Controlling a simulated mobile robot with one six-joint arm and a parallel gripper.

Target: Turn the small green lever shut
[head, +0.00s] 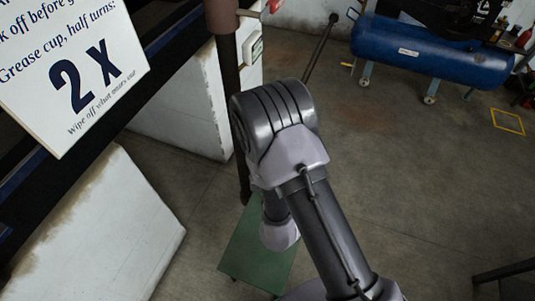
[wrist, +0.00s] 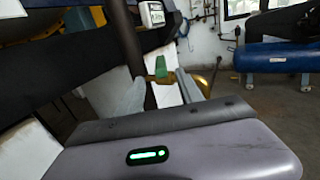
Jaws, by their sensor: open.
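A small dark green upright piece (wrist: 161,67) shows near the centre of the wrist view, beyond my gripper. It may be the green lever, but its shape is too small to tell how it is turned. I cannot make out the lever in the head view. My gripper (wrist: 170,125) fills the bottom of the wrist view as a grey housing with a lit green strip.
A green flat-topped stand (head: 247,257) is below my arm. Pale worn blocks (head: 120,225) and a dark beam with a white sign (head: 75,65) are at left. A dark pipe (head: 230,90) rises behind my arm. A blue tank (head: 430,52) stands far right; floor between is mostly clear.

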